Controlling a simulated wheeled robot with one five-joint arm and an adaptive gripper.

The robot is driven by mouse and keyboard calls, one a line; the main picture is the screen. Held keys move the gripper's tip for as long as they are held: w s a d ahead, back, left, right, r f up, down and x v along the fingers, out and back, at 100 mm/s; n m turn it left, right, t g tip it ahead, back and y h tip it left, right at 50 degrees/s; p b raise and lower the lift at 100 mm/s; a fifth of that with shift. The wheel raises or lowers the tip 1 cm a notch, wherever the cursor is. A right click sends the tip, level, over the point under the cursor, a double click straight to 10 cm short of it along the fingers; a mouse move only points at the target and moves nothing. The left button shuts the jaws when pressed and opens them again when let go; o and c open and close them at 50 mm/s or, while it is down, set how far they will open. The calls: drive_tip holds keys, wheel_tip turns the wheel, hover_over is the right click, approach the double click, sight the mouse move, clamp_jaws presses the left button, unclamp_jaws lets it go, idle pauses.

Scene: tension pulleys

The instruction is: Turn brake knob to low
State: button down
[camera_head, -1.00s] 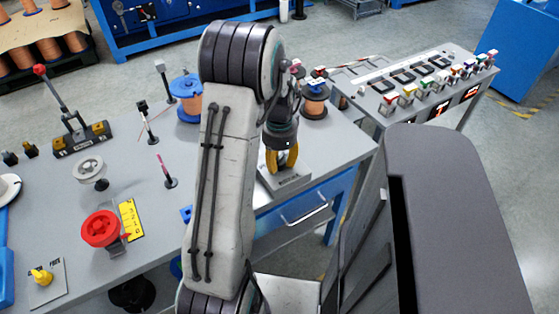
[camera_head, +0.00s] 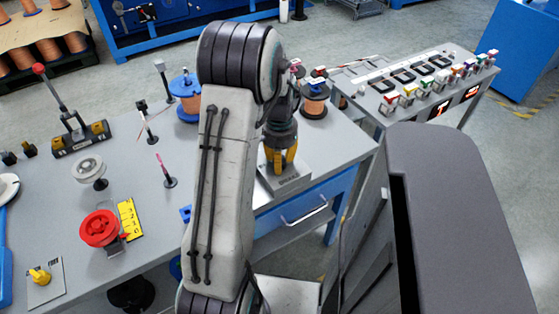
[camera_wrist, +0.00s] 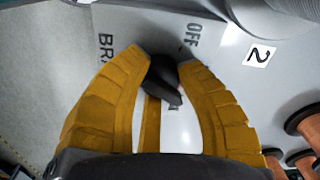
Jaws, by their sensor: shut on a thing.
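The brake knob (camera_wrist: 163,82) is dark and shows in the wrist view between my yellow fingers. It stands on a light grey plate (camera_wrist: 125,22) with the letters "BR" and "OFF" beside it; the rest of the lettering is partly hidden. My gripper (camera_wrist: 165,66) is shut on the knob, with fingers on both sides of it. In the head view my gripper (camera_head: 278,160) points down at the grey knob box (camera_head: 288,182) near the bench's right front edge; the knob itself is hidden there.
Copper spools (camera_head: 315,98) stand behind my gripper. A button console (camera_head: 425,80) is at right.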

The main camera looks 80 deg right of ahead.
drive_tip(key=c, duration=2)
unclamp_jaws()
drive_tip(key=n, duration=0.5)
drive_tip(key=shift+a+f+n, duration=0.1)
drive_tip(key=shift+n, duration=0.2)
drive_tip(key=o, duration=1.2)
wheel_tip(320, 180, up, 12)
